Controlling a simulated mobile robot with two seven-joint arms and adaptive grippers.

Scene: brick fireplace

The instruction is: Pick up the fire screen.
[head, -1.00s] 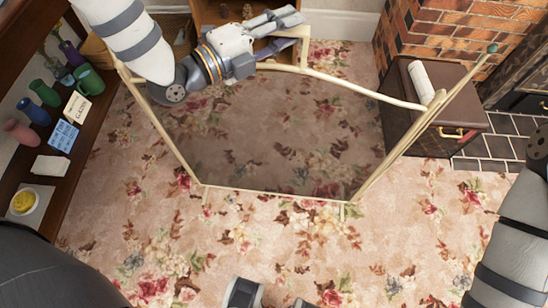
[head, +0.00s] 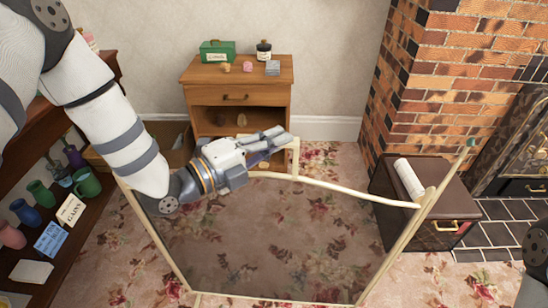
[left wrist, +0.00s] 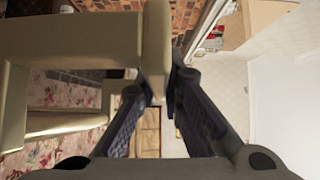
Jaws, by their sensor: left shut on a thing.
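The fire screen (head: 270,225) is a see-through dark mesh panel in a cream frame. It stands upright over the flowered carpet, in the middle of the head view. My left gripper (head: 276,140) reaches over it from the left and is shut on its top handle. In the left wrist view the cream handle bar (left wrist: 155,45) lies between the two fingers (left wrist: 165,80). I cannot tell whether the screen's feet are off the floor. My right gripper is out of view; only part of my right arm shows at the right edge.
A wooden cabinet (head: 237,73) with a green box (head: 217,52) stands behind. A dark chest (head: 430,222) with a white roll (head: 409,180) sits close at the right, by the brick fireplace (head: 425,90). A shelf of vases (head: 86,184) is at the left.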

